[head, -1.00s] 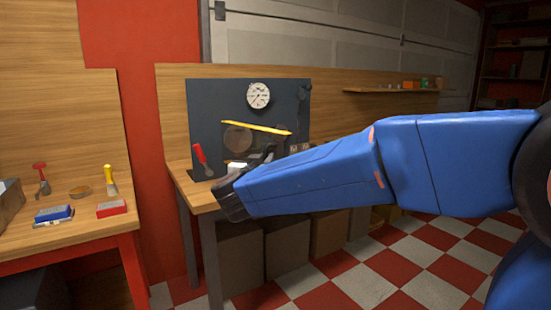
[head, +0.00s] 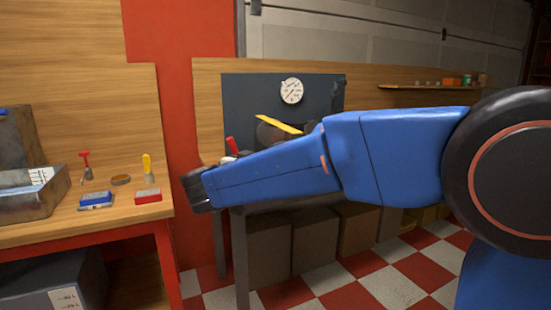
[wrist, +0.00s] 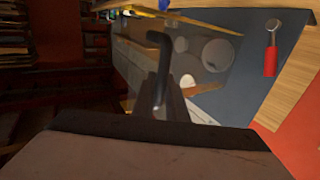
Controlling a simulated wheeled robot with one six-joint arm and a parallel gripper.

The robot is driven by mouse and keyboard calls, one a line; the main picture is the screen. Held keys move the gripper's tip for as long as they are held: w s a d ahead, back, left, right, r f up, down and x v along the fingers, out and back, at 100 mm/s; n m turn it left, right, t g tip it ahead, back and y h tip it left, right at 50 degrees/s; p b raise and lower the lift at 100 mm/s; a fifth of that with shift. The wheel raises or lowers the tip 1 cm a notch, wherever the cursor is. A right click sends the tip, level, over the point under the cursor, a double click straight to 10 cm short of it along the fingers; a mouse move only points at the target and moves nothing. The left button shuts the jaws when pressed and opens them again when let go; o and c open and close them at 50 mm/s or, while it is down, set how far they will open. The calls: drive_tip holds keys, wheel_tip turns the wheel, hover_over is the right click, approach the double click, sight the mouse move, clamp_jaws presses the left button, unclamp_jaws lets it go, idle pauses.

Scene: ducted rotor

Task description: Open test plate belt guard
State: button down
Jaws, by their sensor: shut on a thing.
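The test plate (head: 235,100) is a dark upright panel with a round white gauge (head: 291,90). The belt guard shows as a yellow-edged (head: 278,124) tinted cover over round discs; my arm hides its lower part in the head view. In the wrist view the guard's yellow edge (wrist: 205,22) runs across the top, with the discs below it. My gripper (wrist: 163,103) is in front of the plate, shut on a dark bent bar (wrist: 160,52) that rises from between the jaws. Whether this bar joins the guard is unclear.
A red-handled tool (wrist: 270,55) stands at the plate's side. The left bench (head: 120,222) holds a grey metal bin (head: 35,200), a blue box, a red box and small tools. Boxes stand under the plate's bench. Checkered floor lies open at the right.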

drive_tip(key=shift+r, duration=0.15)
drive_tip(key=c, duration=1.8)
unclamp_jaws()
drive_tip(key=shift+w, duration=0.1)
drive_tip(key=shift+o, duration=0.2)
drive_tip(key=v, duration=1.7)
drive_tip(key=shift+a, duration=0.1)
